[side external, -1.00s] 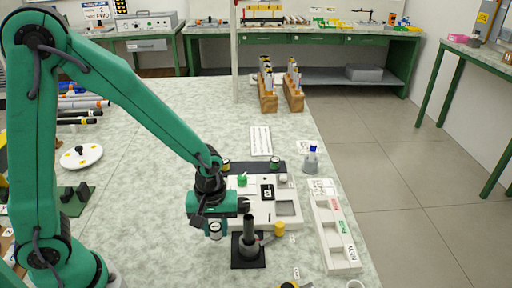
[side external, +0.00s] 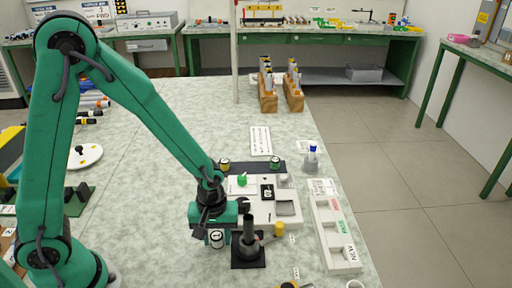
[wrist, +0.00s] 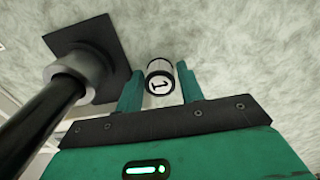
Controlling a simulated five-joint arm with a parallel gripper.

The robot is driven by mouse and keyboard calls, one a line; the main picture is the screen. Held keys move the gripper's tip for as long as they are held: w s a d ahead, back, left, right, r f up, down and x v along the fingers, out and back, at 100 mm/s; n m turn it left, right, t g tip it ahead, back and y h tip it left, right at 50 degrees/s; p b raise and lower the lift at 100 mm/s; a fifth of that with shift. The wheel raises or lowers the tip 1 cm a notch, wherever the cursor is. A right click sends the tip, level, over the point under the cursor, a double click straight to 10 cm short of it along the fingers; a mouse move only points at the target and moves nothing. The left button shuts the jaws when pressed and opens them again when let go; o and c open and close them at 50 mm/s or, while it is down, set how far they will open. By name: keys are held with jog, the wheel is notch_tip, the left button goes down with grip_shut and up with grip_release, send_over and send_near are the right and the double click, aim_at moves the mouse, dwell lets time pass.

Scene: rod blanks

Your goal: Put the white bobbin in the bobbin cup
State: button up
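A small white cylinder with dark ends and a 1 on it, which looks like the white bobbin (side external: 216,239), is under my gripper (side external: 215,228). In the wrist view the bobbin (wrist: 160,80) sits between the two green fingers (wrist: 159,92), which appear closed on it. It is held near the pale bench top; its exact height is hard to tell. I cannot tell for sure which thing is the bobbin cup. A dark post in a grey collar (side external: 249,247) stands on a black square base (side external: 237,262), just right of my gripper.
A white compartment tray (side external: 345,256) lies to the right, near the bench edge. A white panel (side external: 262,217) and a yellow cylinder (side external: 279,229) are behind the post. A blue-topped bottle (side external: 312,158) and wooden racks (side external: 267,100) stand farther back.

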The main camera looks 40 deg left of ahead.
aim_at(216, 236)
jog(key=shift+r, duration=0.1)
notch_tip(216, 236, up, 12)
dwell(1.0)
dwell(0.5)
jog(key=s+a+r+m+t, duration=0.5)
jog(key=s+a+r+m, duration=0.3)
jog(key=r, duration=0.4)
jog(key=shift+s+a+r+m+t, duration=0.15)
jog(key=shift+a+m+t, duration=0.15)
jog(key=shift+a+m, duration=0.2)
jog(key=o, duration=0.4)
jog(key=shift+c, duration=0.2)
jog(key=shift+d, duration=0.1)
